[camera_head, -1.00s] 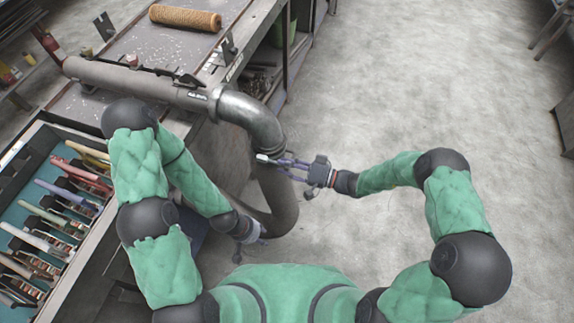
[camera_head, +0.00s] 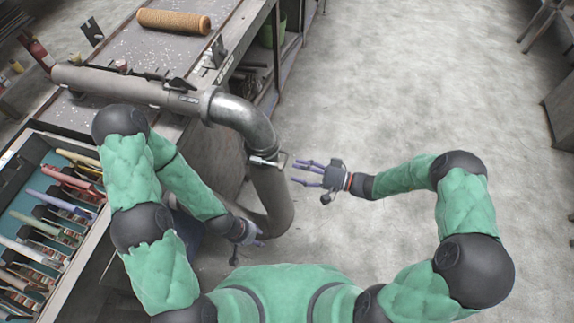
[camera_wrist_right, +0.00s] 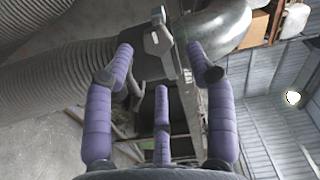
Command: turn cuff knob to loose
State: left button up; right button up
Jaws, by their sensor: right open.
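The cuff (camera_head: 262,161) sits where the shiny metal elbow (camera_head: 243,117) meets the grey ribbed hose (camera_head: 272,195). The cuff's small metal knob (camera_head: 284,160) sticks out on its right side. In the right wrist view the knob (camera_wrist_right: 158,40) shows ahead of the fingers, between the upper two and a little beyond them. My right gripper (camera_head: 303,174) is open and empty, with its purple fingers pointing at the cuff and a small gap from the knob. My left gripper (camera_head: 256,240) is low beside the hose; whether it touches the hose or is open is unclear.
A workbench (camera_head: 150,45) at upper left carries the long grey pipe (camera_head: 120,82) and a tan roll (camera_head: 174,21). A drawer of coloured tools (camera_head: 50,215) is at left. A stool (camera_head: 545,20) stands far right.

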jog(key=shift+v, duration=2.75)
jog(key=s+a+f+m+g+h, duration=0.1)
jog(key=s+f+g+h, duration=0.4)
jog(key=s+f+h, duration=0.8)
jog(key=shift+s+a+f+m, duration=0.15)
jog(key=shift+s+f+m, duration=0.35)
jog(key=shift+s+f, duration=1.1)
jog(key=shift+w+f, duration=0.45)
jog(key=shift+w, duration=0.1)
